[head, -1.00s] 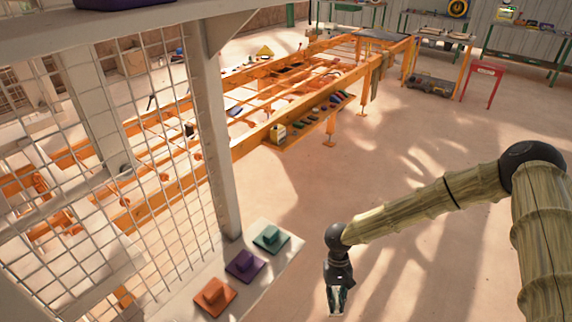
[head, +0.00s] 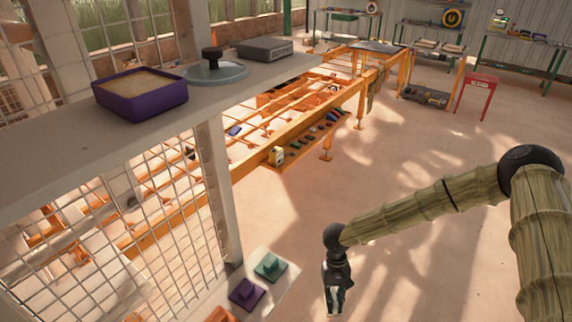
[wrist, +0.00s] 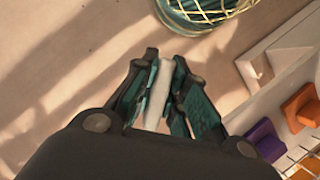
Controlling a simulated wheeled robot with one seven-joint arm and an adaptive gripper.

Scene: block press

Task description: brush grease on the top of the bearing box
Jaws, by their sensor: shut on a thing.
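My gripper (head: 334,299) hangs at the end of my arm in the lower middle of the head view, over open floor. In the wrist view my gripper (wrist: 158,95) is shut on a pale slim bar (wrist: 159,88); its far end is not clear. On the shelf at upper left stand a purple open box (head: 140,103) with a tan surface inside, a round grey-green lid (head: 214,73) with a black knob, and a grey flat box (head: 265,50) with a marked front. I cannot tell which is the bearing box. My gripper is well apart from all three.
A mesh panel (head: 160,200) and post (head: 217,190) stand below the shelf (head: 130,150). Low blocks, teal (head: 270,265), purple (head: 247,292) and orange (head: 220,315), sit beside it. A banded round teal thing (wrist: 205,12) is near my gripper.

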